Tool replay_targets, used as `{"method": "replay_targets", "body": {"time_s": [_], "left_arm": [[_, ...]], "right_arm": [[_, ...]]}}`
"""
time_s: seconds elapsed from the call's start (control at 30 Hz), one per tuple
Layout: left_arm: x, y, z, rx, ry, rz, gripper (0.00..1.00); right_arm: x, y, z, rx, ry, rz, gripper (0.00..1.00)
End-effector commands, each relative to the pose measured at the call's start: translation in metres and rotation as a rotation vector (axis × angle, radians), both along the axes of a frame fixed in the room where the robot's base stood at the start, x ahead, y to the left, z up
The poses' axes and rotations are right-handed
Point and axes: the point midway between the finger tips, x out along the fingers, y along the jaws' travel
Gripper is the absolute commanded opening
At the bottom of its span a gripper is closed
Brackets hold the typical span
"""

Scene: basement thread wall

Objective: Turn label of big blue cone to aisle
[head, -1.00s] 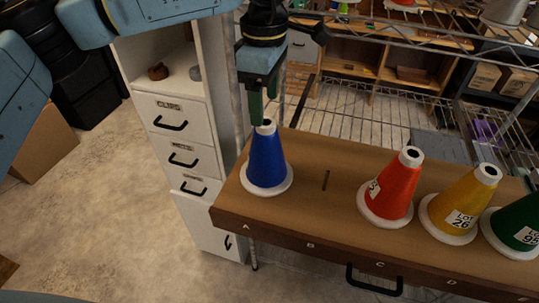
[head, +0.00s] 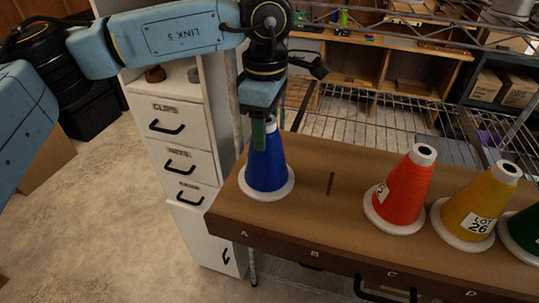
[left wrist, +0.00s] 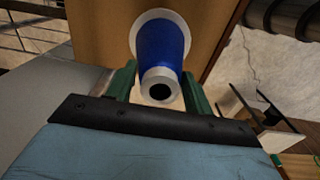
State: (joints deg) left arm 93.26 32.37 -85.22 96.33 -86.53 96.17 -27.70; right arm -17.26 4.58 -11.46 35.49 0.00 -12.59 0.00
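The big blue cone (head: 267,168) stands upright on its white base over letter A at the left end of the wooden shelf. No label shows on the side facing the head camera. My left gripper (head: 267,128) points down at the cone's top. In the left wrist view its green fingers (left wrist: 160,88) are open on either side of the blue cone's white tip (left wrist: 160,88), with small gaps. That view shows no label on the cone (left wrist: 161,45) either. My right gripper is not in view.
A red cone (head: 404,190), a yellow cone (head: 478,200) and a green cone (head: 531,229) stand to the right on the shelf (head: 310,215). A dark slot (head: 330,183) lies between blue and red. White drawers (head: 178,165) stand left. A wire rack (head: 370,118) lies behind.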

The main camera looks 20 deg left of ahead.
Motion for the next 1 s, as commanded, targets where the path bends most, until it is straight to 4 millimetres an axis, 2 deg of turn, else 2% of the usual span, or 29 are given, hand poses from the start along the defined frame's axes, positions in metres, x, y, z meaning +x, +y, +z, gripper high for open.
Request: {"method": "replay_targets", "body": {"time_s": [0.03, 0.13, 0.6, 0.77, 1.0], "left_arm": [[0.0, 0.0, 0.0, 0.0, 0.0, 0.0, 0.44], [0.0, 0.0, 0.0, 0.0, 0.0, 0.0, 0.31], [0.0, 0.0, 0.005, -0.002, -0.002, 0.013, 0.31], [0.0, 0.0, 0.003, -0.001, -0.002, 0.147, 0.31], [0.0, 0.0, 0.003, -0.001, -0.002, 0.44, 0.31]], "right_arm": [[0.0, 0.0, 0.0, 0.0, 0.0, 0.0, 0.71], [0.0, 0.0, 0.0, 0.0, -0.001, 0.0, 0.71], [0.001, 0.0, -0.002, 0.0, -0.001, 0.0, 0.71], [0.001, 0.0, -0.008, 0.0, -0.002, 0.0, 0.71], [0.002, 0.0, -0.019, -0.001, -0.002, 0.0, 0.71]]}}
